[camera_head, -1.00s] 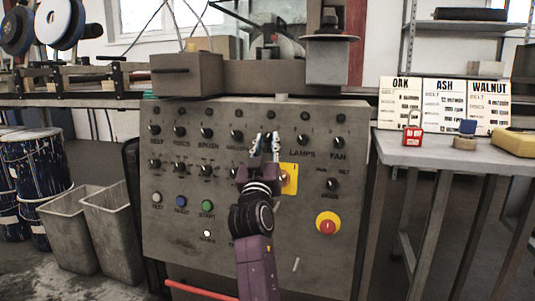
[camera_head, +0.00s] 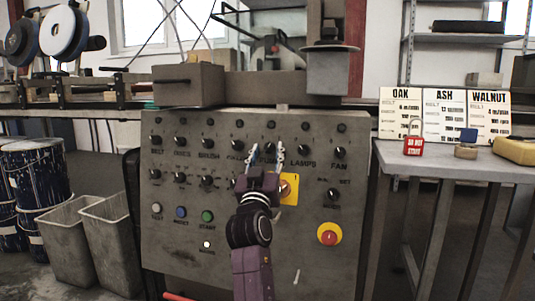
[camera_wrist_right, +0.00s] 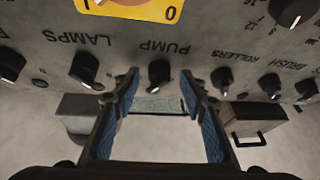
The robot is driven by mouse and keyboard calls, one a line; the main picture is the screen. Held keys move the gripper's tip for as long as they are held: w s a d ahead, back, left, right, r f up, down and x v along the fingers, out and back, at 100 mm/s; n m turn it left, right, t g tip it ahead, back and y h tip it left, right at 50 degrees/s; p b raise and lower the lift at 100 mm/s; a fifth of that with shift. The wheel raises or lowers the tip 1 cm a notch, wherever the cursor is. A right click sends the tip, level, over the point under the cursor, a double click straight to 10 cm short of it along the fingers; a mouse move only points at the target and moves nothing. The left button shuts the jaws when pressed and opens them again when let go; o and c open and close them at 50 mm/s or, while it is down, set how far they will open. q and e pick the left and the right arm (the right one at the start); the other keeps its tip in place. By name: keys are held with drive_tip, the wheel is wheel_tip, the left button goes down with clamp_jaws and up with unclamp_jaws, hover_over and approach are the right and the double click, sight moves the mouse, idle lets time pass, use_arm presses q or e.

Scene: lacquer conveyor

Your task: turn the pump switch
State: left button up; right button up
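The pump switch (camera_wrist_right: 159,73) is a small black round knob labelled PUMP, on the grey control panel (camera_head: 225,262). In the right wrist view, where the labels read upside down, it shows between my two fingertips. My right gripper (camera_head: 266,152) is open, with one blue-padded finger on each side of the knob. The same gripper also shows in the wrist view (camera_wrist_right: 159,88). Nothing is held, and I cannot tell whether the fingers touch the knob. My left gripper is not in view.
The LAMPS knob (camera_wrist_right: 85,68) and ROLLERS knob (camera_wrist_right: 222,79) flank the pump knob closely. A yellow-plated rotary switch (camera_head: 289,189) sits just below right, and a red stop button (camera_head: 329,234) is lower right. A table (camera_head: 440,163) stands right; grey bins (camera_head: 112,245) stand left.

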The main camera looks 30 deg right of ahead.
wheel_tip(320, 180, up, 10)
idle(0.6)
drive_tip(key=shift+a, duration=0.1)
